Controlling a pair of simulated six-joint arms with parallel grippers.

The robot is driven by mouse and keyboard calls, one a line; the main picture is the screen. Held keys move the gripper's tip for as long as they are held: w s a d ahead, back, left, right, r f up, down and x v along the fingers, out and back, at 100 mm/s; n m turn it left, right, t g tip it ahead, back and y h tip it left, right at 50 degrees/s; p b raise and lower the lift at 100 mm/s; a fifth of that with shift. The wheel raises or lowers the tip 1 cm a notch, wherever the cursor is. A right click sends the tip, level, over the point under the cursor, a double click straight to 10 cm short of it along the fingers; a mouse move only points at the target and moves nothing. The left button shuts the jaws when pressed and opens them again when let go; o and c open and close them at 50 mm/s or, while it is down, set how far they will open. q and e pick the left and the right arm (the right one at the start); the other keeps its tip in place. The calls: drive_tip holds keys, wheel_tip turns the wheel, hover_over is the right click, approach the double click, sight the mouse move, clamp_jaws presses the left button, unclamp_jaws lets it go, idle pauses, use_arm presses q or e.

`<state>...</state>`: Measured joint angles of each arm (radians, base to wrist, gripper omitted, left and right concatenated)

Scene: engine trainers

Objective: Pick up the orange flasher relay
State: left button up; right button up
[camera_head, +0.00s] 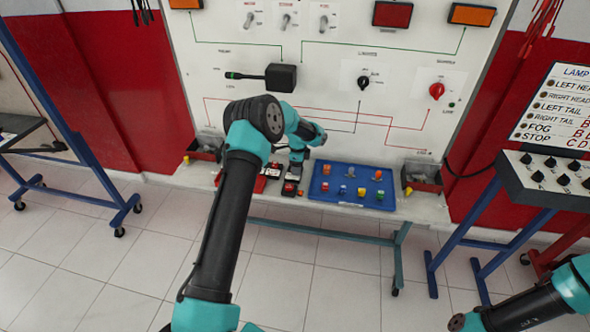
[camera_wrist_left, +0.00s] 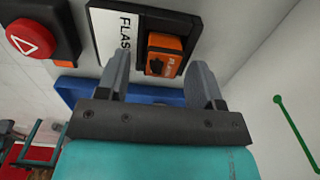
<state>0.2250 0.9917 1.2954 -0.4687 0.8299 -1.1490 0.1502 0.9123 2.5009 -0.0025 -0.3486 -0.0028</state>
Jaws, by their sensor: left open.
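The orange flasher relay (camera_wrist_left: 163,48) sits in a black socket (camera_wrist_left: 181,31) beside a white label reading "FLAS" in the left wrist view. My left gripper (camera_wrist_left: 161,68) is open, one finger on each side of the relay and its fingertips near the socket. I cannot tell whether the fingers touch it. In the head view my left gripper (camera_head: 294,172) is small, over the ledge at the panel's foot, and I cannot make out the relay there. My right arm shows at the lower right, but its gripper is out of view.
A blue tray (camera_head: 325,196) with several small coloured parts lies right of my left gripper. A red button (camera_wrist_left: 31,38) is beside the label. Open bins (camera_head: 423,177) stand at the ledge ends. The upright panel (camera_head: 330,75) with switches rises behind.

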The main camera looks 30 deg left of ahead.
use_arm(q)
drive_tip(key=c, duration=1)
drive_tip(key=shift+r, duration=0.2)
drive_tip(key=shift+r, duration=0.25)
wheel_tip(320, 180, up, 3)
drive_tip(key=shift+f, duration=0.1)
drive_tip(key=s+d+r, duration=0.1)
drive_tip(key=s+d, duration=0.7)
drive_tip(key=s, duration=0.5)
drive_tip(key=shift+s+r, duration=0.15)
drive_tip(key=shift+s, duration=0.2)
drive_tip(key=shift+d+r, duration=0.1)
drive_tip(key=shift+r, duration=2.9)
